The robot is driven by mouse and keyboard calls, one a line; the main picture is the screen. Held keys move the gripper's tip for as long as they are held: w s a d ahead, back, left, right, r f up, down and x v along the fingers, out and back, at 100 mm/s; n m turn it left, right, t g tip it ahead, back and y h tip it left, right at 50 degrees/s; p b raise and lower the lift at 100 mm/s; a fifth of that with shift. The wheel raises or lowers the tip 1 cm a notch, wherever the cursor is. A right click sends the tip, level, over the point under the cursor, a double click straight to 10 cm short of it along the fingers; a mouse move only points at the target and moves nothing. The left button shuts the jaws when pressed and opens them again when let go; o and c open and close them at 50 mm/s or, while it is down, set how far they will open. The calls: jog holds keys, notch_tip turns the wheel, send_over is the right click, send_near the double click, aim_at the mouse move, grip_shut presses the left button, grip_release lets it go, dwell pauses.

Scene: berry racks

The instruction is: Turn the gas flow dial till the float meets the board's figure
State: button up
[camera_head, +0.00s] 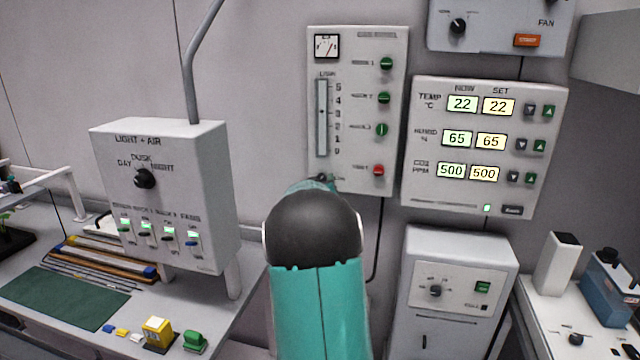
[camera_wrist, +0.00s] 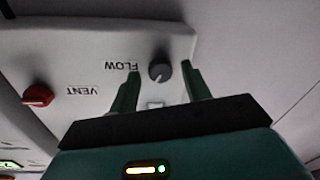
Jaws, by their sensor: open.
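The gas panel (camera_head: 357,50) hangs on the wall in the head view, with a vertical float tube (camera_head: 322,140) scaled 0 to 5. A small dark mark in the tube, perhaps the float, sits near 3. In the wrist view, which shows the panel upside down, the grey round flow dial (camera_wrist: 160,70) sits beside the word FLOW. My gripper (camera_wrist: 160,69) is open, with one finger on each side of the dial. I cannot tell whether the fingers touch it. My arm hides most of this spot in the head view. No board with a target figure is identifiable.
A red vent knob (camera_wrist: 38,95) is beside the dial; it also shows in the head view (camera_head: 378,170). Green knobs (camera_head: 384,97) line the panel's right side. A climate display (camera_head: 485,190) hangs to the right. A light and air box (camera_head: 190,150) stands left.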

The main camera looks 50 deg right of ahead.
jog(key=shift+c, duration=0.5)
jog(key=c, duration=0.9)
jog(key=shift+n, duration=1)
jog(key=o, duration=1)
jog(key=v, duration=1.3)
jog(key=shift+s+a+r, duration=0.2)
jog(key=shift+a, duration=0.15)
